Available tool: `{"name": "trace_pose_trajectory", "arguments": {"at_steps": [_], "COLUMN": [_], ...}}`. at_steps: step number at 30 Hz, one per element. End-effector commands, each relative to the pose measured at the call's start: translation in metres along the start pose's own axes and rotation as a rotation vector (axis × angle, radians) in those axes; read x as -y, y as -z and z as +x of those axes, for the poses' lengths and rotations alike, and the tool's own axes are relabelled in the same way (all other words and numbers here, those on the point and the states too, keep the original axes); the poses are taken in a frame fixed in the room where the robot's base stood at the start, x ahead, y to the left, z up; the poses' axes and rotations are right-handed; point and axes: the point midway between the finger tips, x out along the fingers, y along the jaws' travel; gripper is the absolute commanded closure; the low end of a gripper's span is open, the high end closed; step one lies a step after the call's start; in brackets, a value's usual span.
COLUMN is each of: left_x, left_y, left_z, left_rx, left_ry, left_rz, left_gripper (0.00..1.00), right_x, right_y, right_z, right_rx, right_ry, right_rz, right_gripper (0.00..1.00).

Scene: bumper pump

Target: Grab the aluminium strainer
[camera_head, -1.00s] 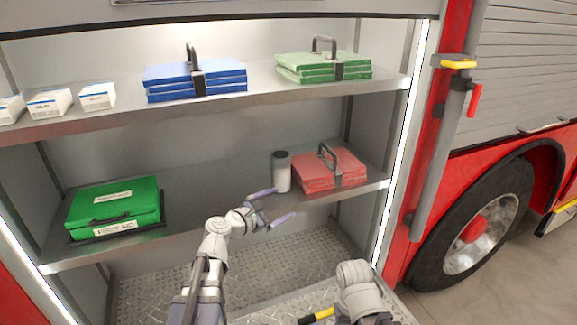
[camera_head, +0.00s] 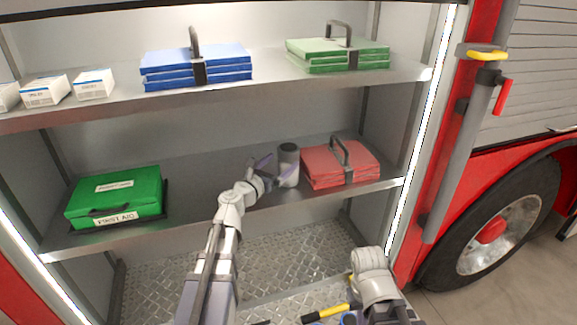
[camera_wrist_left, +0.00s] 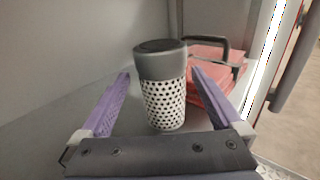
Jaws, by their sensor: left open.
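The aluminium strainer (camera_head: 288,166) stands upright on the middle shelf. It is a light perforated cylinder with a dark grey top, and it shows large in the left wrist view (camera_wrist_left: 163,98). My left gripper (camera_head: 267,172) is open at the strainer. In the left wrist view its two purple fingers (camera_wrist_left: 160,100) lie one to each side of the strainer, with a gap visible on the left side and little on the right. My right arm shows at the lower right of the head view, but its fingertips cannot be made out.
A red folded stack with a dark handle (camera_head: 340,165) lies just right of the strainer. A green first aid case (camera_head: 115,197) sits at the left of the middle shelf (camera_head: 210,222). The upper shelf (camera_head: 270,92) is overhead, holding blue and green stacks and white boxes.

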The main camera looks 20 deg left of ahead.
Motion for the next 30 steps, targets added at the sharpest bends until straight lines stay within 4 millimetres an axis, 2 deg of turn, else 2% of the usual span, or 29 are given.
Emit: {"name": "trace_pose_trajectory", "arguments": {"at_steps": [9,17,30], "left_x": [0.001,0.002,0.002], "left_y": [0.000,0.000,0.000], "left_z": [0.045,0.048,0.047], "left_rx": [0.000,0.000,0.000], "left_ry": [0.002,0.001,0.001], "left_rz": [0.001,0.001,0.001], "left_gripper": [0.00,0.00,0.48], "right_x": [0.000,0.000,0.000], "right_y": [0.000,0.000,0.000], "right_z": [0.000,0.000,0.000], "right_rx": [0.000,0.000,0.000], "right_ry": [0.000,0.000,0.000], "right_rz": [0.000,0.000,0.000], "right_gripper": [1.00,1.00,1.00]}}
